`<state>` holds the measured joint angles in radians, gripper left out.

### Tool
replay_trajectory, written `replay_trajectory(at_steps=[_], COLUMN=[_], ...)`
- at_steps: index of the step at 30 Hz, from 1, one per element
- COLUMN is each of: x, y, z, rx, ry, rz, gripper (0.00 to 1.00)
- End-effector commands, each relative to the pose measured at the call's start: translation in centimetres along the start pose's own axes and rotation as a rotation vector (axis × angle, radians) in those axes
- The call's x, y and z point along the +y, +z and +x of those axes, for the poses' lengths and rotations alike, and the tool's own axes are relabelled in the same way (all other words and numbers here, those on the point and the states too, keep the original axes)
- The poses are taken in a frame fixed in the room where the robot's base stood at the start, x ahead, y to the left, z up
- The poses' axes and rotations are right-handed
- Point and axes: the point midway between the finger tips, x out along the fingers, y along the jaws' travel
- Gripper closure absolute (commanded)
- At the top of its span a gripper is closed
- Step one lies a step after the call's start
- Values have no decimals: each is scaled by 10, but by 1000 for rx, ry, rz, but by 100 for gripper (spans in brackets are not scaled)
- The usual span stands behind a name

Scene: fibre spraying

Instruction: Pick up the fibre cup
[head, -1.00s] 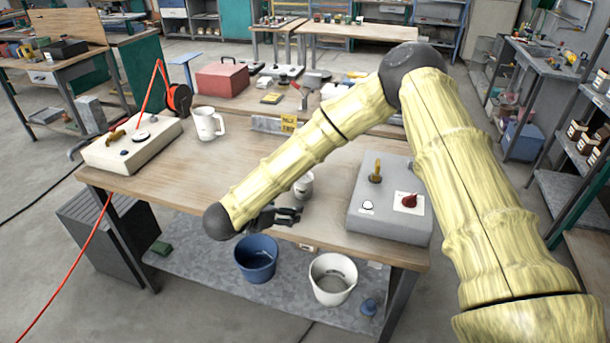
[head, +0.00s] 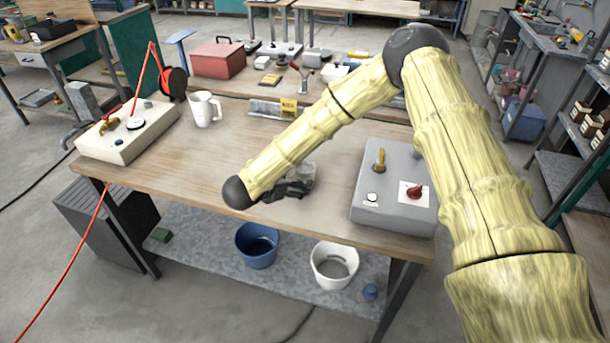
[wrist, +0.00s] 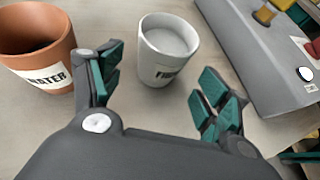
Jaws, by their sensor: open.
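The fibre cup (wrist: 166,52) is a small white cup with a label starting "FI". It stands upright on the wooden table in the wrist view, a little ahead of and between my fingers. In the head view the cup (head: 306,174) shows just beyond my gripper (head: 290,190), partly hidden by it. In the wrist view my gripper (wrist: 160,95) is open and empty, its teal-padded fingers spread wide. The left finger lies between the cup and a terracotta cup (wrist: 40,55), whose label is partly covered.
A grey control box (head: 396,190) with a yellow lever and red knob stands right of the cup. A white pitcher (head: 204,108) and a cream control box (head: 128,132) are at the left. A blue bucket (head: 258,246) and a white bucket (head: 334,265) sit on the lower shelf.

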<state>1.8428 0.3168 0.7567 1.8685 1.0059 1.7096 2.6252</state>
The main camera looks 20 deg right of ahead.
Motion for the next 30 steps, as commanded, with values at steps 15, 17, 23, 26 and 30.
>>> replay_trajectory(at_steps=[15,17,23,26,30], x=[2,2,2,2,2], y=[4,4,4,4,4], z=[45,46,45,45,45], rx=[0,0,0,0,0], ry=[3,3,2,2,2], rz=[-1,-1,-1,-1,-1], gripper=[24,24,42,60,75])
